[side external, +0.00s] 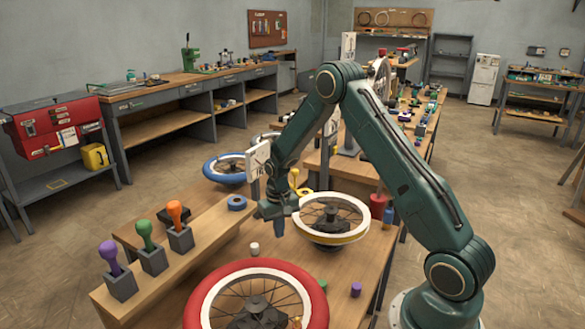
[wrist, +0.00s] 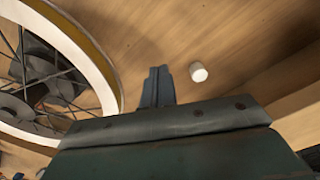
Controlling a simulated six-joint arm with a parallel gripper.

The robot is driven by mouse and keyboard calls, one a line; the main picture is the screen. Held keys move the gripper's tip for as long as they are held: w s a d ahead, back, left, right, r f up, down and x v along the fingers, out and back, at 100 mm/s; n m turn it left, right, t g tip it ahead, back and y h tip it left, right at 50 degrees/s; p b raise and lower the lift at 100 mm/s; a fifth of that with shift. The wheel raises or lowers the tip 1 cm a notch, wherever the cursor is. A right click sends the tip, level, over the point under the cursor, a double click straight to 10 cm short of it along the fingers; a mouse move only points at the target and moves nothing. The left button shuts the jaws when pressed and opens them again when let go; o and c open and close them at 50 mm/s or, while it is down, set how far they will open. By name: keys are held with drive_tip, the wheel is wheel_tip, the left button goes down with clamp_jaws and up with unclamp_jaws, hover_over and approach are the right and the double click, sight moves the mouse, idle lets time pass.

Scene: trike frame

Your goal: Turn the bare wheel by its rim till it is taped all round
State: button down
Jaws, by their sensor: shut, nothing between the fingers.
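A tyreless wheel (side external: 340,235) with a white rim, dark spokes and a black hub mount lies flat at the middle of the bench in the side view. A yellow band shows on the outer side of its rim. In the wrist view the wheel (wrist: 98,62) fills the left side, with the yellow band along its outer edge; its far side is out of frame. My gripper (side external: 278,228) points down just left of the rim in the side view. In the wrist view its fingertips (wrist: 157,72) are together and empty, apart from the rim, over bare wood.
A small white cylinder (wrist: 198,72) lies near the fingers; it also shows in the side view (side external: 254,249). A red-tyred wheel (side external: 204,292) is in front, a blue-tyred one (side external: 211,175) behind.

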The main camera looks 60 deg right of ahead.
drive_tip(key=shift+s+d, duration=0.5)
drive_tip(key=shift+d, duration=0.3)
drive_tip(key=shift+s+d, duration=0.5)
drive_tip(key=shift+d, duration=0.25)
drive_tip(key=s+a, duration=0.6)
drive_tip(key=s, duration=0.4)
drive_tip(key=shift+s, duration=0.15)
idle(0.3)
drive_tip(key=shift+a, duration=0.1)
drive_tip(key=w+a, duration=0.2)
drive_tip(key=a, duration=0.1)
drive_tip(key=shift+a, duration=0.2)
idle(0.3)
